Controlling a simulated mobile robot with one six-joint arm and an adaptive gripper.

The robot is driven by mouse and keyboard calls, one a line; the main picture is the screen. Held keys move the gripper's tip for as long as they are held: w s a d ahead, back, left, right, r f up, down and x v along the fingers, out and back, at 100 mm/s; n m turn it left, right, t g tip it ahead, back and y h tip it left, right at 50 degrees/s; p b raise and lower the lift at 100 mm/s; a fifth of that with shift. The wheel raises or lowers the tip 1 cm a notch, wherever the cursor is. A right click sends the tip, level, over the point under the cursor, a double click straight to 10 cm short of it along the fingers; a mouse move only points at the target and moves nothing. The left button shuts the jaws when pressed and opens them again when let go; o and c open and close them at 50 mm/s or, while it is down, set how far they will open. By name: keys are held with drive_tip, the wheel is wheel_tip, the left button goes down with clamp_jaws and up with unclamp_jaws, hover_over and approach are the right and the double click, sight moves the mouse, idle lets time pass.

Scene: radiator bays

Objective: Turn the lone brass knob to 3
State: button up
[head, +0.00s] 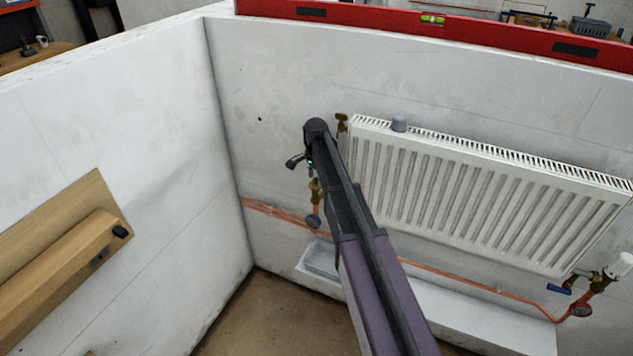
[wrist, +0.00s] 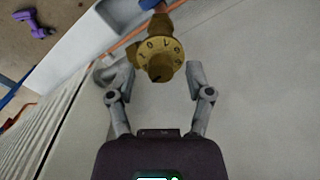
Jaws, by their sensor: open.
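In the wrist view a brass knob (wrist: 158,60) with a round numbered dial faces me at top centre. Dark digits run around its rim, but they are too small to read surely. My gripper (wrist: 159,76) is open, one finger on each side of the knob. I cannot tell whether either finger touches it. In the head view my gripper (head: 297,161) is at the wall left of the radiator, mostly hidden by my arm. Brass valve parts (head: 316,191) show just below it; the knob's dial is not clear there.
Copper pipes (head: 450,272) run above a white ledge (head: 470,318). A wooden rail (head: 60,265) is on the left wall.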

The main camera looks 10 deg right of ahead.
idle(0.3)
clamp_jaws()
drive_tip(key=shift+n, duration=0.3)
drive_tip(key=shift+s+f+n, duration=0.1)
drive_tip(key=shift+n, duration=2.5)
unclamp_jaws()
